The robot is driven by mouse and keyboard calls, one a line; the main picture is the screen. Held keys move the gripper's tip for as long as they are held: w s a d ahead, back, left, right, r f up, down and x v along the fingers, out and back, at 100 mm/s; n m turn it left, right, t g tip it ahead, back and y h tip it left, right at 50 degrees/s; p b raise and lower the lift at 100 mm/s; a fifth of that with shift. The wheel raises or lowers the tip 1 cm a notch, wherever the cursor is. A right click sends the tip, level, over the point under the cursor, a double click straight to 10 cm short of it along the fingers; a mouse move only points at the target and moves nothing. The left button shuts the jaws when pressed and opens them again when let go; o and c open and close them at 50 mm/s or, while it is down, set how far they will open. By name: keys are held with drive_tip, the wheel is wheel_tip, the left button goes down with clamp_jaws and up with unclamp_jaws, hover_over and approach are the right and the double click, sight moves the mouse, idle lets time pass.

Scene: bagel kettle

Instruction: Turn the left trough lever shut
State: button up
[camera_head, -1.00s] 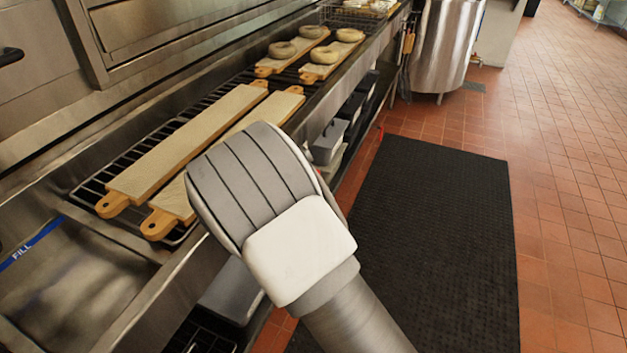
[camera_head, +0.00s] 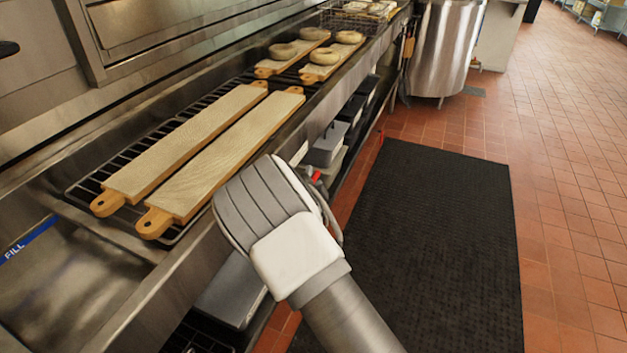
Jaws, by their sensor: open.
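A small red piece (camera_head: 316,176), which looks like a lever handle, shows below the trough's front edge, right beside my arm link. My arm hides what lies around it, so I cannot tell its turn position. Another small red piece (camera_head: 381,136) shows farther along, under the front edge. The long steel trough (camera_head: 75,285) has a blue strip marked FILL at its near end. My arm's grey and white link stands in front of the trough's front edge. My gripper is out of sight.
Two long boards (camera_head: 190,140) lie on a wire rack over the trough. Shorter boards with bagels (camera_head: 284,51) lie farther back. Grey bins (camera_head: 326,146) stand on the shelf below. A black mat (camera_head: 430,240) covers clear floor on the right; a steel kettle (camera_head: 446,50) stands beyond.

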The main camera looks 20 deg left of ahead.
clamp_jaws()
idle(1.4)
